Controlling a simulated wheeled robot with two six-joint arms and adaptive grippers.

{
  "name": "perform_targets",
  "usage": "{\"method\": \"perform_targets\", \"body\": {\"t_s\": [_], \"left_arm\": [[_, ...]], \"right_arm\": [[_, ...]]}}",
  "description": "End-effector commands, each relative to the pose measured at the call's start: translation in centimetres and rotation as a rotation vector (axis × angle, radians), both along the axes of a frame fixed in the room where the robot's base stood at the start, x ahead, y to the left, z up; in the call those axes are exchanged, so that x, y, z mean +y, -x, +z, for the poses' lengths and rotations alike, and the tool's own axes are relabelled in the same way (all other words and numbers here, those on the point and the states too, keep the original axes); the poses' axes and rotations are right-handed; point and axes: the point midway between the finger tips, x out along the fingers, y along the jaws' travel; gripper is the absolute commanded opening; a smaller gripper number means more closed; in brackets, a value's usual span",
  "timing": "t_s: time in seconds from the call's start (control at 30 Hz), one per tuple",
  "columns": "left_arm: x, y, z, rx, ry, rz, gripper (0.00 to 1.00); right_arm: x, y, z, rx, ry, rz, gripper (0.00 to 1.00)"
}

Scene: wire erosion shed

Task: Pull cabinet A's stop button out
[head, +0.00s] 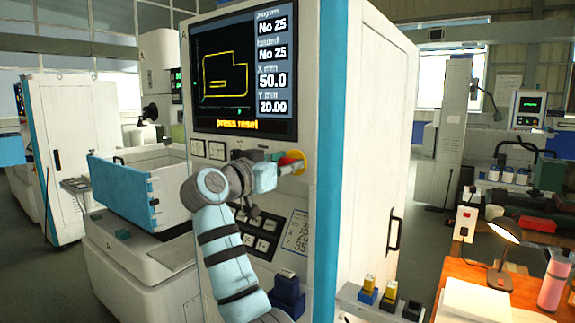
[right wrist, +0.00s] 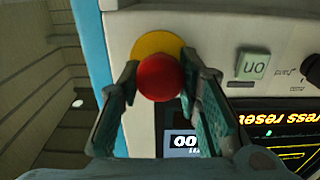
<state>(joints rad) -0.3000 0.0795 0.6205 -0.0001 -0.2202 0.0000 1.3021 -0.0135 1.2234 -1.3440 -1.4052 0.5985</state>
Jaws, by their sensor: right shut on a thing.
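Cabinet A (head: 333,150) is a tall white cabinet with blue edging, and its screen (head: 244,72) reads "press reset". Its stop button (head: 291,162) is red on a yellow disc, at the right of the panel below the screen. My right gripper (head: 283,167) is at the button and partly covers it. In the right wrist view the red button head (right wrist: 159,77) sits between the two fingers of my right gripper (right wrist: 160,82), which are shut on its sides, with the yellow disc (right wrist: 157,44) behind. My left gripper is not in view.
Dark keypads (head: 257,232) sit lower on the panel. An open machine tank (head: 125,190) stands at left. An orange bench (head: 470,275) with a lamp (head: 505,230) stands at right.

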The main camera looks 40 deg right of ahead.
Motion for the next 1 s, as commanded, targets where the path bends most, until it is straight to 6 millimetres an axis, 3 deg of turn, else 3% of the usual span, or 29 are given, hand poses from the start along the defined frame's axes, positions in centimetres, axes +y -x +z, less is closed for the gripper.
{"method": "perform_targets", "body": {"t_s": [0.03,0.13,0.47,0.57,0.9,1.0], "left_arm": [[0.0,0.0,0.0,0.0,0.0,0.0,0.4],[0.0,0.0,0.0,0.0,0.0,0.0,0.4],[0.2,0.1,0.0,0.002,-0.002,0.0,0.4],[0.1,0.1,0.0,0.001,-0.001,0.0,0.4],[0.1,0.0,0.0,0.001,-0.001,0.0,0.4],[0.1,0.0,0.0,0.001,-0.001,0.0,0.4]], "right_arm": [[0.1,0.0,-0.2,0.003,-0.004,0.0,0.36],[0.1,0.0,-0.2,0.003,-0.004,0.0,0.51],[0.3,0.0,-0.2,0.003,-0.002,0.0,0.51],[1.7,0.4,-0.2,0.002,-0.004,0.003,0.51],[10.1,2.9,-0.2,0.002,-0.004,0.004,0.51],[11.3,3.3,-0.1,0.003,-0.002,0.001,0.51]]}}
